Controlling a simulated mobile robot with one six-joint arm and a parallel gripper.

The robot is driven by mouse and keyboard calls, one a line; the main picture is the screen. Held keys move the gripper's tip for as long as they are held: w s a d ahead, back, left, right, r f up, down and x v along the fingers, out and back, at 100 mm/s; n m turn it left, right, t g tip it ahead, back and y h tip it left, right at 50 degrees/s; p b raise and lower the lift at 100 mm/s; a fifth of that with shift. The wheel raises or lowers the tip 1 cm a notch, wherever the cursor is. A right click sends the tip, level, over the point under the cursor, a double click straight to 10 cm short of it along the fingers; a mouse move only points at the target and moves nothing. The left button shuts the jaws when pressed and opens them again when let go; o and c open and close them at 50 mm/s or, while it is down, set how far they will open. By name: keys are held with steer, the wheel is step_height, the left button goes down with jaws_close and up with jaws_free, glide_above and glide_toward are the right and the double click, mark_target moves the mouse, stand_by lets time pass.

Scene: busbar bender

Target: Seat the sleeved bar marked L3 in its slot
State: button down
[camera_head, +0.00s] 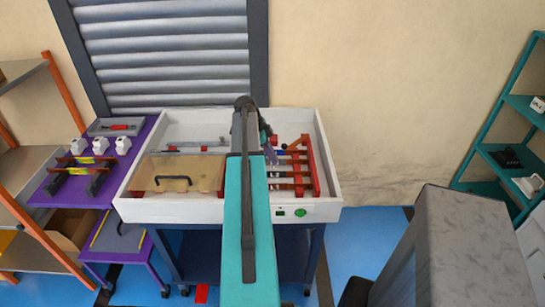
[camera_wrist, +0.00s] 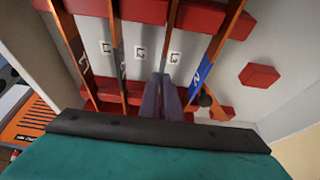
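The slotted rack (camera_head: 314,165) has red supports and stands at the right inside the white tray. My gripper (camera_wrist: 163,84) is low over the rack. Its two narrow fingers are close together on the end of a dark sleeved bar (camera_wrist: 173,35), seen nearly edge-on among the slots. Its mark is not visible.
The white tray (camera_head: 128,208) has raised walls and holds a tan cover panel (camera_head: 170,172) at left. A purple table (camera_head: 50,192) at left bears marked bars on black stands (camera_head: 97,184).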

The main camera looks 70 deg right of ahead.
steer(key=shift+f, duration=0.2)
steer(key=c, duration=1.9)
jaws_free()
steer(key=shift+r, duration=0.1)
steer(key=shift+b+v, duration=1.55)
steer(key=shift+v, duration=5.3)
